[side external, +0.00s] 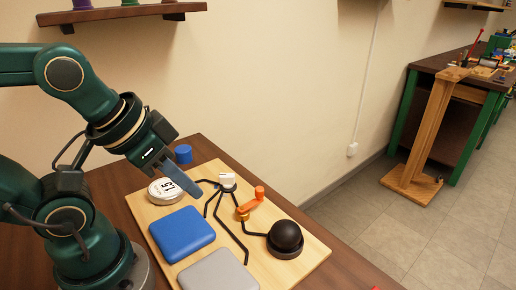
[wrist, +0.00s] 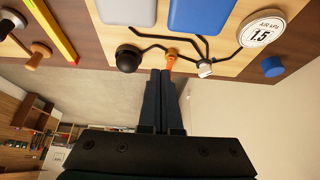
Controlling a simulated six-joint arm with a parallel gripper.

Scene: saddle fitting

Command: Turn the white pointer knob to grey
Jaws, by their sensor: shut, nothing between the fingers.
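The white pointer knob (side external: 228,180) stands on the wooden board, where several black lines meet. It also shows in the wrist view (wrist: 205,69), to the right of my fingertips. Which way its pointer faces is too small to tell. The grey pad (side external: 217,271) lies at the board's front, beside the blue pad (side external: 182,233). In the wrist view the grey pad (wrist: 124,10) is at the top, left of the blue pad. My gripper (side external: 196,190) is shut and empty, its fingers angled down beside the knob and apart from it. The fingertips (wrist: 160,73) are together in the wrist view.
An orange lever (side external: 250,204) stands close to the knob, with a black dome (side external: 286,237) beyond it. A round dial reading 1.5 (side external: 166,191) lies behind the blue pad. A blue cylinder (side external: 183,153) stands at the back. A shelf (side external: 125,13) hangs on the wall.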

